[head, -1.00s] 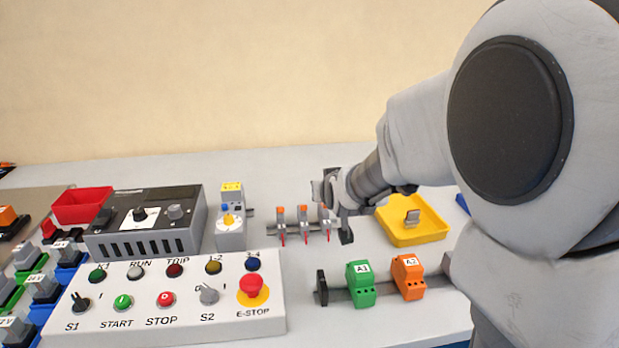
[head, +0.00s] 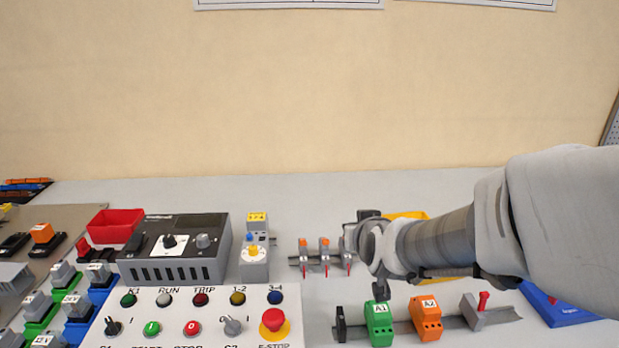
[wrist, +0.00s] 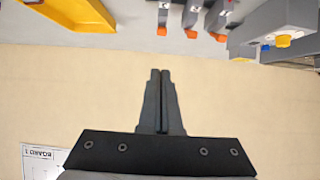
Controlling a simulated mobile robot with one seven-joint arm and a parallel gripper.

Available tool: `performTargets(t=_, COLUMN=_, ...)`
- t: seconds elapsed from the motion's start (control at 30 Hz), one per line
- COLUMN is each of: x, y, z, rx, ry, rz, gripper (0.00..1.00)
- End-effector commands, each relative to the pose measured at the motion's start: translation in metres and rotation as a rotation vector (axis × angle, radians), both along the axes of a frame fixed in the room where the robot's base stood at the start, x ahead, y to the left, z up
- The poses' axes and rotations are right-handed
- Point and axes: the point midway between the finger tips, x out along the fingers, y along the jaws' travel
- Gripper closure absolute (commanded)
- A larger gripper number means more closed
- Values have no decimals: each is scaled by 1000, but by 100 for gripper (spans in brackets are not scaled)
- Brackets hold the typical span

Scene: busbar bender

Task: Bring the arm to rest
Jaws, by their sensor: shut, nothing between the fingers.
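My gripper (wrist: 160,75) shows in the wrist view with its two dark fingers pressed together and nothing between them. Behind the fingers is the bare beige wall. In the head view my arm reaches in from the right above the bench. The wrist is in front of the yellow tray and hides most of it, and the fingertips cannot be made out there.
Below my wrist are a green block A1 (head: 378,322) and an orange block A2 (head: 426,318) on a rail. Several orange-topped clips (head: 324,257) stand to its left. The control panel (head: 150,308) with a red E-stop (head: 273,322) is front left. A yellow tray (head: 408,215) lies behind.

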Motion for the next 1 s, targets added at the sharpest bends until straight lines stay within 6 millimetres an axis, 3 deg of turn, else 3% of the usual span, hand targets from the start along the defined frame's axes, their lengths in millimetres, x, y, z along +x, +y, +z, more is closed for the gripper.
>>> performTargets(t=0.27, x=-1, y=0, z=1, rx=2, ry=4, rz=2, gripper=100)
performTargets(t=0.47, x=-28, y=3, z=11, rx=33, ry=82, rz=27, gripper=100)
performTargets(t=0.73, x=-115, y=4, z=26, rx=49, ry=303, rz=59, gripper=100)
performTargets(t=1.0, x=-208, y=-8, z=30, rx=10, ry=510, rz=16, gripper=100)
